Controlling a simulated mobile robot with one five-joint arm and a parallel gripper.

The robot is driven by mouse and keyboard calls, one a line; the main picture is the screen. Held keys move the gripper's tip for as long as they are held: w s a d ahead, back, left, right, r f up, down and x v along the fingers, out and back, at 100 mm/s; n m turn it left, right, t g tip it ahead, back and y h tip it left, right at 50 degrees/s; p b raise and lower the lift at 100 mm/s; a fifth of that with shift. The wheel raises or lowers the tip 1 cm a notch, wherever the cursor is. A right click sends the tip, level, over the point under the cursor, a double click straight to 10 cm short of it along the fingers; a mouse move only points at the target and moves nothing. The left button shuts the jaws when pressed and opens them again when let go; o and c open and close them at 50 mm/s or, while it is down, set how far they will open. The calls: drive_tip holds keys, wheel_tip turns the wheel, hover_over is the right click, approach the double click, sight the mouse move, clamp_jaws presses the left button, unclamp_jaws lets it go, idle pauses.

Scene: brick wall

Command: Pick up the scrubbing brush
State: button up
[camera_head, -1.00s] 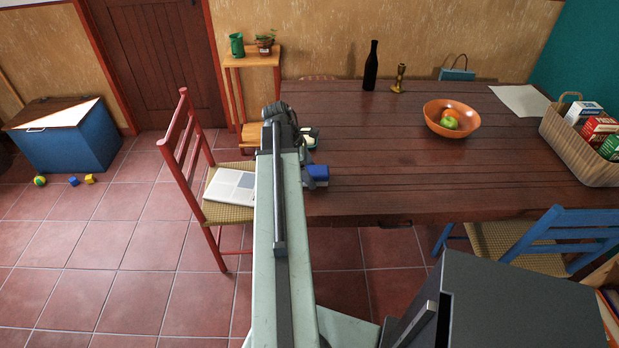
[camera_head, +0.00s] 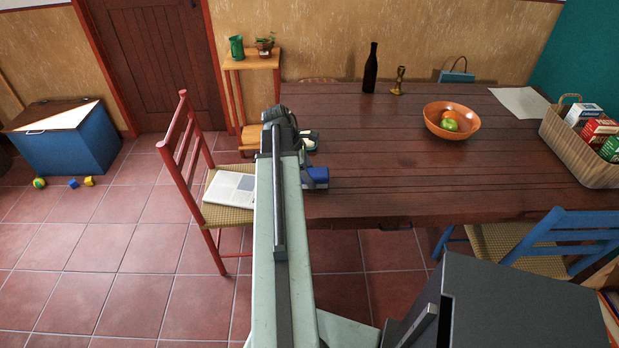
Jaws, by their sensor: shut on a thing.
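My gripper (camera_head: 308,134) is at the left end of the dark wooden table (camera_head: 400,170), partly hidden by my own arm. It is shut on the scrubbing brush (camera_head: 309,146), a small thing of which only a pale part shows under the dark fingers. The rest of the brush is hidden by the gripper and arm. At this size I cannot tell whether the brush touches the table top.
A blue block-like thing (camera_head: 317,175) is just right of my arm near the table's left edge. An orange fruit bowl (camera_head: 436,124), dark bottle (camera_head: 371,68), brass candlestick (camera_head: 398,82) and basket (camera_head: 570,150) stand farther right.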

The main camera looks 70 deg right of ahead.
wheel_tip(320, 180, up, 11)
drive_tip(key=p, duration=1)
drive_tip(key=shift+f+p, duration=0.15)
drive_tip(key=shift+p, duration=0.2)
drive_tip(key=shift+f, duration=0.1)
drive_tip(key=o, duration=0.8)
drive_tip(key=c, duration=0.4)
drive_tip(key=shift+w, duration=0.1)
